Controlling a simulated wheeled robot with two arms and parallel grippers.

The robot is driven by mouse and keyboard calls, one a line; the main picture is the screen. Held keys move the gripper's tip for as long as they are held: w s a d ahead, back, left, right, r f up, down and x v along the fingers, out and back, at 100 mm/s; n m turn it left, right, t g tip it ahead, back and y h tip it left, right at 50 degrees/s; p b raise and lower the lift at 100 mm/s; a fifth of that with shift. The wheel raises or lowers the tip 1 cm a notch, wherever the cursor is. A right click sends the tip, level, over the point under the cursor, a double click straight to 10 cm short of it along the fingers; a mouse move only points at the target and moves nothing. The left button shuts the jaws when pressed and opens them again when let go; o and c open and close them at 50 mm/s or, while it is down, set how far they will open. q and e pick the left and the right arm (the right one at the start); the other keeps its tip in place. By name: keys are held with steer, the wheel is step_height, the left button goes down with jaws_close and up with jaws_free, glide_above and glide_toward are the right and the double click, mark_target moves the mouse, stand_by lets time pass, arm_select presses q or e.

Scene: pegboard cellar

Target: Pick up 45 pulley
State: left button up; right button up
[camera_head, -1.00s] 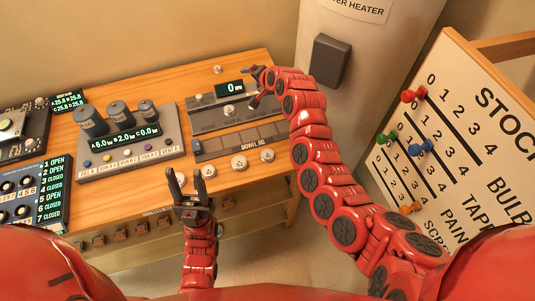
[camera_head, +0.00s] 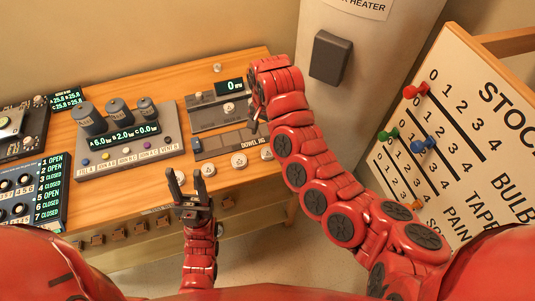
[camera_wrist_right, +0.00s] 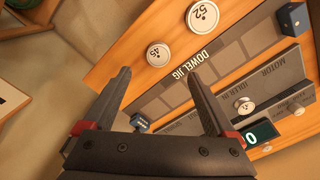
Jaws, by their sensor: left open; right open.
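The 45 pulley (camera_wrist_right: 158,54) is a pale round disc with a dark number, lying flat on the bench. In the head view it appears to be the rightmost disc (camera_head: 266,153), near the bench's right end. My right gripper (camera_wrist_right: 158,76) is open and empty, above the dowel jig's right end; in the wrist view the pulley shows beyond and between its fingertips, apart from them. In the head view the right hand (camera_head: 257,122) is partly hidden by its own arm. My left gripper (camera_head: 187,185) is open and empty at the bench's front edge.
The 52 disc (camera_wrist_right: 202,16) lies beside the 45 pulley, with further discs to the left. The dowel jig (camera_head: 225,143) lies behind them. A console with black knobs (camera_head: 125,140) stands left. The stock board (camera_head: 455,140) and grey heater (camera_head: 370,70) stand right.

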mark_target(267, 152)
steer(key=shift+a+f, duration=0.1)
steer(key=shift+f, duration=1.05)
steer(key=shift+f+p, duration=0.5)
steer(key=shift+f, duration=0.4)
steer(key=shift+d+f+p, duration=0.2)
steer(key=shift+f+p, duration=0.15)
steer(key=shift+p, duration=0.15)
step_height(267, 152, down, 3)
steer(key=shift+d+f+p, duration=0.1)
steer(key=shift+f+p, duration=0.05)
steer(key=shift+p, duration=0.75)
steer(key=shift+f, duration=0.75)
jaws_close()
steer(key=shift+r, duration=0.15)
